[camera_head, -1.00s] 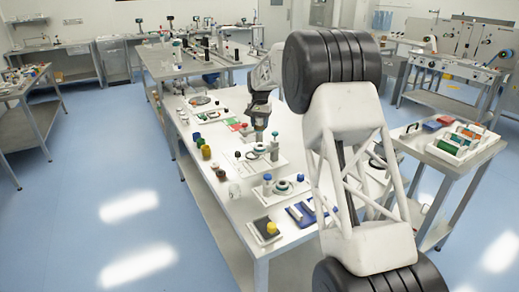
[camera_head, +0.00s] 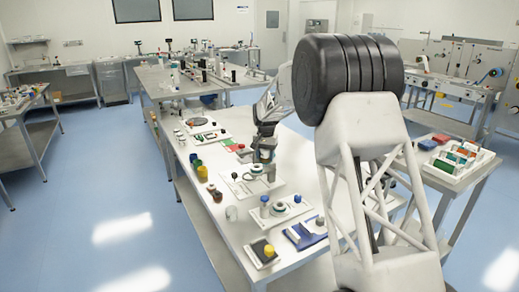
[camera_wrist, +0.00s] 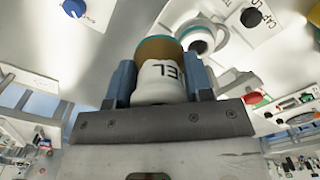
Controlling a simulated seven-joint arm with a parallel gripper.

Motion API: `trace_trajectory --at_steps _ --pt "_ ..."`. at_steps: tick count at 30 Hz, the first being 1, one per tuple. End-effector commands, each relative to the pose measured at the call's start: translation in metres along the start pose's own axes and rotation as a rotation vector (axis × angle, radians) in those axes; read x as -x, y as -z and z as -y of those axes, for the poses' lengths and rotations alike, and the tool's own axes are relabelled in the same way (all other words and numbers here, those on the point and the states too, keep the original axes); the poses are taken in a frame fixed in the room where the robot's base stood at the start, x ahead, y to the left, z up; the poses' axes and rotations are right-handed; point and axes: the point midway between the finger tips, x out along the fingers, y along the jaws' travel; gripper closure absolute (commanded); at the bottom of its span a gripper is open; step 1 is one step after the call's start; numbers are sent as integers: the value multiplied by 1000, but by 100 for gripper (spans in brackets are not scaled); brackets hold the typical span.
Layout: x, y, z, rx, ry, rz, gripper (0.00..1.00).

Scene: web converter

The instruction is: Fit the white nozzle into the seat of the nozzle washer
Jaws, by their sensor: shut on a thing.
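My gripper (camera_wrist: 158,82) is shut on a white nozzle (camera_wrist: 159,88) with dark letters, two of which read "EL"; its blue fingers flank it. An amber part with a teal edge shows just beyond it; I cannot tell whether it belongs to the nozzle. A white fixture with a round ring, which appears to be the nozzle washer (camera_wrist: 204,37), lies beyond and right of the held piece in the wrist view, partly hidden by it. In the head view my gripper (camera_head: 264,152) hangs above the fixture plate (camera_head: 239,186), apart from it as far as I can tell.
A black knob (camera_wrist: 251,17) stands near the ring. A blue knob (camera_wrist: 73,8) is at the upper left. In the head view, another ring fixture (camera_head: 279,208), a dark tray with a yellow piece (camera_head: 268,250) and a blue tray (camera_head: 304,235) stand nearer. Small jars (camera_head: 202,173) line the left edge.

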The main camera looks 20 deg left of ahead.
Motion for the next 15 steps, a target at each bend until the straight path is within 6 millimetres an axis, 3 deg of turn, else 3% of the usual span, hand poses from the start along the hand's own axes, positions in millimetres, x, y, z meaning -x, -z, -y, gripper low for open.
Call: trace_trajectory --at_steps 9,15 --pt "-24 -52 -51 -3 -1 1 88" --pt "-35 -79 -75 -6 0 0 88"
